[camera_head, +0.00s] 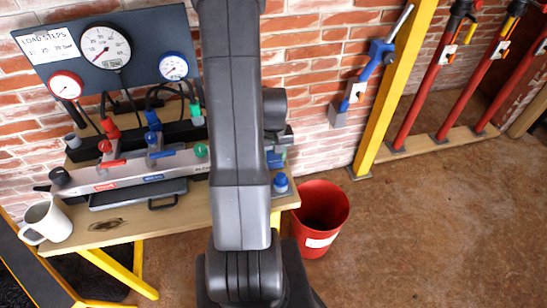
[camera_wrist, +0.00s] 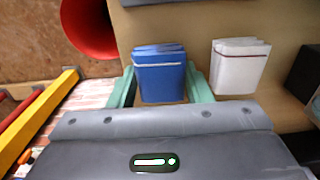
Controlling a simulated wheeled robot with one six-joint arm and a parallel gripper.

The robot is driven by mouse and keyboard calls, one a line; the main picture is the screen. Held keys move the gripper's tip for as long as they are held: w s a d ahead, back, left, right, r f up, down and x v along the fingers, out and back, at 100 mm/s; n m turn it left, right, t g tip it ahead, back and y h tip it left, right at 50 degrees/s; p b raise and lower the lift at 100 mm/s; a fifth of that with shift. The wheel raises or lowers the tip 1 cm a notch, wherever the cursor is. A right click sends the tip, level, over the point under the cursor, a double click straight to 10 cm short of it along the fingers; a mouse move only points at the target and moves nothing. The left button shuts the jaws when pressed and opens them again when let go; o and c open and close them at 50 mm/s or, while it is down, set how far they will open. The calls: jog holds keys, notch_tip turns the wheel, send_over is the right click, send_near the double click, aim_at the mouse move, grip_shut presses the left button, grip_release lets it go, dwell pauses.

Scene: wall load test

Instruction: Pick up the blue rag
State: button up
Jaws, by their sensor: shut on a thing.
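The blue rag (camera_wrist: 160,75) is a folded block with a pale stripe near its top, seen in the wrist view. My gripper (camera_wrist: 160,70) has its two teal fingers on either side of the rag and is shut on it. The rag appears upright, with wooden tabletop around it. I cannot tell whether it still touches the table. In the head view my arm covers the gripper, and I cannot make out the rag there.
A white folded rag (camera_wrist: 240,66) with a red stripe stands beside the blue one. A red bin (camera_head: 321,218) stands on the floor right of the wooden bench (camera_head: 150,222). A white mug (camera_head: 46,221), gauge panel (camera_head: 108,62) and valves occupy the bench.

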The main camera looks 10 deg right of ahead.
aim_at(274, 156)
notch_tip(274, 156, up, 10)
jog(key=shift+f, duration=0.2)
jog(key=o, duration=0.4)
jog(key=c, duration=0.3)
